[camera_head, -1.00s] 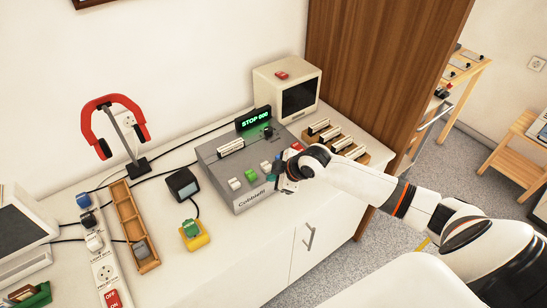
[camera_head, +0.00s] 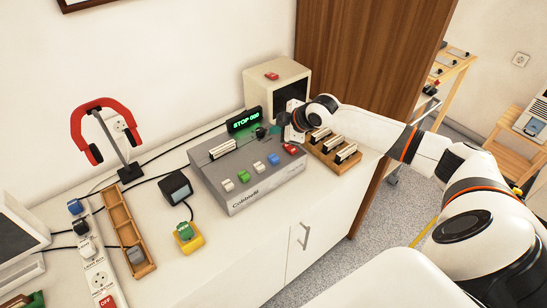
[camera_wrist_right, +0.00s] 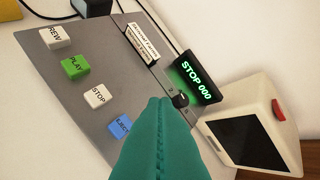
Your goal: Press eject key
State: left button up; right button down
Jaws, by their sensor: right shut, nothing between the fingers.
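The grey cassette deck (camera_head: 262,190) sits on the white counter and has a row of keys along its front. The blue eject key (camera_head: 273,159) is labelled EJECT in the wrist view (camera_wrist_right: 120,125), just left of my fingers. White REW (camera_wrist_right: 56,37), green PLAY (camera_wrist_right: 75,67) and white STOP (camera_wrist_right: 97,95) keys line up beyond it. A red key (camera_head: 291,149) ends the row in the head view; my fingers hide that area in the wrist view. My right gripper (camera_head: 276,130) is shut and empty, above the deck's back right near the black knob (camera_wrist_right: 180,100). My left gripper is out of view.
A green STOP 000 display (camera_head: 243,122) stands at the deck's back. A cream monitor (camera_head: 259,88) is behind right. A wooden rack of cassettes (camera_head: 335,147) lies close on the right. A yellow box with a green button (camera_head: 187,237) is front left.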

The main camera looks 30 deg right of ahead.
jog(key=b, duration=0.7)
send_over(273, 157)
jog(key=s, duration=0.1)
jog(key=f, duration=0.6)
jog(key=shift+s+d+f, duration=0.2)
jog(key=shift+d, duration=0.05)
jog(key=shift+f, duration=1.05)
jog(key=shift+f, duration=0.2)
jog(key=shift+f, duration=0.25)
jog(key=shift+f+b, duration=0.45)
jog(key=shift+f, duration=0.4)
dwell(0.8)
jog(key=shift+r+p, duration=1.2)
jog(key=shift+r, duration=0.1)
